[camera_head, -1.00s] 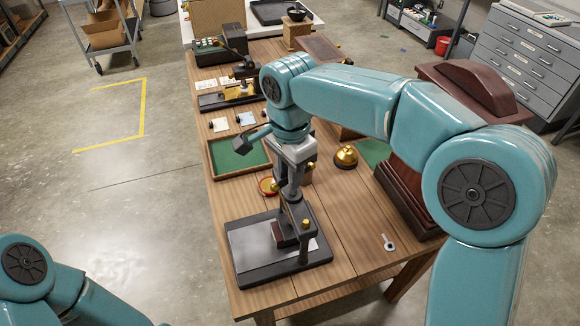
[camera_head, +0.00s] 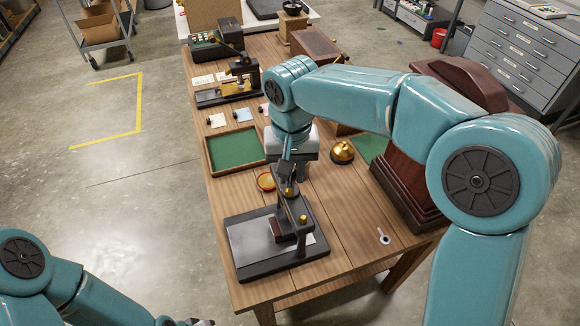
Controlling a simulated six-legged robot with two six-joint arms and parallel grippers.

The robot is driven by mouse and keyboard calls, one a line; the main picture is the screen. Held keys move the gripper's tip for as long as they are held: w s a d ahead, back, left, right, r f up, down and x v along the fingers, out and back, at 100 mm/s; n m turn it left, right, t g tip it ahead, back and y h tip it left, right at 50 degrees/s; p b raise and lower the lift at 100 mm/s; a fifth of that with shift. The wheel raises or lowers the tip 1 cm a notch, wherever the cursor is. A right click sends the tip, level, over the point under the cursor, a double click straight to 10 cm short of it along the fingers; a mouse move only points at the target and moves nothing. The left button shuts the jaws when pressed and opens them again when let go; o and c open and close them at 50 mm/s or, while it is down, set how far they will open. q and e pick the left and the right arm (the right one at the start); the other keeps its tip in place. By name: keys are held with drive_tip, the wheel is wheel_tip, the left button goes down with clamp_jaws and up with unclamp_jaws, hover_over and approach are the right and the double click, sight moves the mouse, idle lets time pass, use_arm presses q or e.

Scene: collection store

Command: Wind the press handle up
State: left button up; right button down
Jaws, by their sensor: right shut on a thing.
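The press (camera_head: 301,216) stands at the near end of the wooden table, with a dark base and grey plate, a post with a brass knob, and a dark red block over the plate. My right gripper (camera_head: 289,178) comes down from above onto the top of the press. It is shut on the press handle, which its fingers and my wrist mostly hide. My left gripper (camera_head: 197,322) only just shows at the bottom edge, away from the table; its jaws cannot be made out.
A green-lined tray (camera_head: 206,160), a small red-rimmed dish (camera_head: 265,182) and a brass bell (camera_head: 342,152) sit behind the press. A dark red wooden case (camera_head: 408,190) stands to the right, with a small metal piece (camera_head: 384,237) on bare wood before it.

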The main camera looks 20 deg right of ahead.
drive_tip(key=shift+n, duration=0.6)
idle(0.8)
drive_tip(key=c, duration=0.9)
unclamp_jaws()
drive_tip(key=shift+c, duration=0.2)
drive_tip(key=shift+r, duration=0.4)
wheel_tip(320, 180, up, 16)
drive_tip(key=p, duration=0.1)
drive_tip(key=shift+f, duration=0.25)
